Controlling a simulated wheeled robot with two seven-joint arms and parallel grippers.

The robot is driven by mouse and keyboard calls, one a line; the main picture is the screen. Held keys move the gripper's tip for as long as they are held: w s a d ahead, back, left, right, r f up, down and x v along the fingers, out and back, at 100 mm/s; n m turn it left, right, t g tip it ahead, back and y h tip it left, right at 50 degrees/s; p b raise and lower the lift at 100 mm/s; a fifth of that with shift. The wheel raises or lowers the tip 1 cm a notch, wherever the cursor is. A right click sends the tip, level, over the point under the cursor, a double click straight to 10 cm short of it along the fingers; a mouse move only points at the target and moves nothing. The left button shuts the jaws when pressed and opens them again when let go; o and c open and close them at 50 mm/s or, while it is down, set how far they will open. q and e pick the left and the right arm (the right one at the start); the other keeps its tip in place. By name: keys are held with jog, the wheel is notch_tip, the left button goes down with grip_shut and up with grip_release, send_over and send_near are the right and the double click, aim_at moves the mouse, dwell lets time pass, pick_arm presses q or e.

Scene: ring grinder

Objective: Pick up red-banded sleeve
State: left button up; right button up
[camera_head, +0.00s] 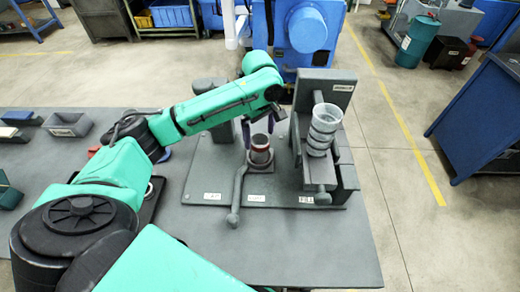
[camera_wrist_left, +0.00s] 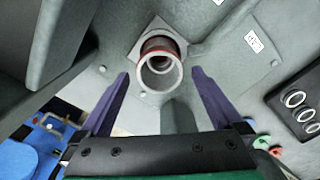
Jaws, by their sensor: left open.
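The red-banded sleeve (camera_head: 260,150) stands upright on a small square base on the grey fixture plate. In the left wrist view the sleeve (camera_wrist_left: 161,70) appears as a pale open ring with a red-brown band behind it. My left gripper (camera_head: 258,129) is open above the sleeve, its purple fingers pointing down. In the left wrist view the fingers (camera_wrist_left: 160,78) lie on either side of the sleeve, with a gap on both sides. Nothing is held. My right gripper is not in view.
A lever handle (camera_head: 236,195) lies in front. A dark tray with several rings (camera_wrist_left: 298,102) shows in the wrist view. A grey bin (camera_head: 68,125) sits at the far left.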

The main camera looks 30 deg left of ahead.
aim_at(260, 145)
pick_arm(q)
notch_tip(260, 145, down, 5)
jog(key=shift+r+p, duration=0.2)
jog(key=shift+p, duration=0.55)
jog(key=shift+f, duration=0.4)
jog(key=c, duration=1.3)
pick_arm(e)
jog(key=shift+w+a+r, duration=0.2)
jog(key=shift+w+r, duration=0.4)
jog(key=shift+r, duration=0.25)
pick_arm(q)
jog(key=shift+r, duration=0.1)
